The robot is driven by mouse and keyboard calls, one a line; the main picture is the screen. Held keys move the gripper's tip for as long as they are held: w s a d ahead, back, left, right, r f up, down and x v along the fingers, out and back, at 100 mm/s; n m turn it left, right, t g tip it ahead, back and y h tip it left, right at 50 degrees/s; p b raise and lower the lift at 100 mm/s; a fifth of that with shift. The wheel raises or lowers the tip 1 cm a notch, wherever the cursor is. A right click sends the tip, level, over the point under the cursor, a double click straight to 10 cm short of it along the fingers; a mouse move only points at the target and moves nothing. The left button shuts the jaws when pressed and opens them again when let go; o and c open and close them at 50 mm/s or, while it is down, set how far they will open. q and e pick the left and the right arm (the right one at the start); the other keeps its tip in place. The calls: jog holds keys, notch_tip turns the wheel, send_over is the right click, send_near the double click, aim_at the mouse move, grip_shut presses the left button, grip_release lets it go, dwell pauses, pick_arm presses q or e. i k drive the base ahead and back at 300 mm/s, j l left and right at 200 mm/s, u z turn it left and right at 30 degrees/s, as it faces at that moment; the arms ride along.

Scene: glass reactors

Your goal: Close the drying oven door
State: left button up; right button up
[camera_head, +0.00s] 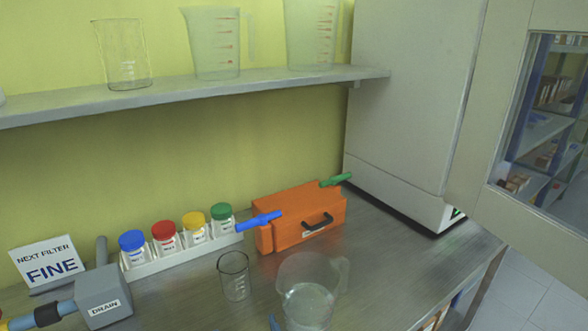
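The drying oven (410,90) is a large cream-white cabinet at the back right of the bench. Its door (505,85), a pale frame with a glass window (550,125), appears to stand open, swung out toward the right and the front. The door's right part is cut off by the picture edge, and I see no handle on it. The oven's inside is hidden from here. Neither of my grippers is in view.
On the metal bench (390,280) stand an orange box (300,220) with blue and green levers, a jug (308,300), a small beaker (234,276), several capped jars (195,228) and a drain block (103,297). Glassware stands on the shelf (260,82). Floor (530,295) shows lower right.

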aim_at(511, 27)
jog(key=k+l, duration=0.2)
jog(key=k, duration=0.2)
jog(key=k+l, duration=0.25)
jog(key=k, duration=0.2)
